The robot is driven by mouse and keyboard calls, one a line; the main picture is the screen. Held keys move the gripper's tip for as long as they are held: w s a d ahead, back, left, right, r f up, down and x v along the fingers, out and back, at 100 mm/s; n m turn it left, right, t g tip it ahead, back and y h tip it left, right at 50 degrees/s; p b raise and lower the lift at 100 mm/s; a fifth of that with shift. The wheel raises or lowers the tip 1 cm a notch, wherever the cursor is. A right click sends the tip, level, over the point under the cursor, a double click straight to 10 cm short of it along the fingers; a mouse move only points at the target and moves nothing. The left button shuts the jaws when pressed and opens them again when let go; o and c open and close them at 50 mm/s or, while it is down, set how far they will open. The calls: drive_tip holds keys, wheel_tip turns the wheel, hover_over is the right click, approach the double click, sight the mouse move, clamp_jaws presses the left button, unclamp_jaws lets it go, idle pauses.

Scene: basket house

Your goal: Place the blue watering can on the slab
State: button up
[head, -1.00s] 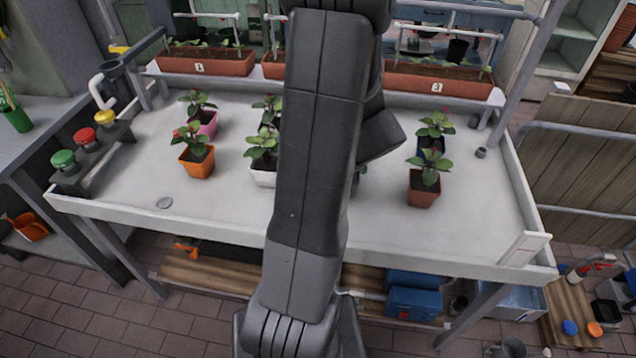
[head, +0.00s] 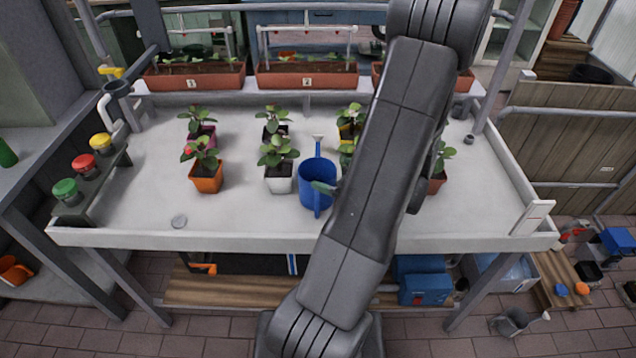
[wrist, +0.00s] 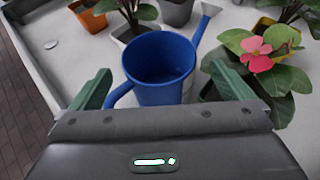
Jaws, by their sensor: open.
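The blue watering can (head: 315,172) stands upright on the white tabletop, right of the white pot. Its spout points toward the back of the table and its handle toward the front edge. In the wrist view the can (wrist: 158,70) is between and just beyond the two green fingers of my gripper (wrist: 160,82). The fingers are spread apart and hold nothing. Its handle reaches toward the left finger. In the head view most of my gripper is hidden behind my arm; one green fingertip shows against the can. I cannot tell which surface is the slab.
Potted plants stand close around the can, including a white pot (head: 279,180) and an orange pot (head: 207,178). A pink flower (wrist: 255,48) is near the right finger. A small grey disc (head: 179,221) lies front left.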

drive_tip(key=p, duration=0.1)
approach(305, 167)
drive_tip(key=shift+x, duration=2.05)
drive_tip(key=shift+r, duration=0.1)
drive_tip(key=shift+c, duration=0.4)
drive_tip(key=c, duration=1)
drive_tip(key=shift+r, duration=0.1)
drive_tip(key=shift+c, duration=0.2)
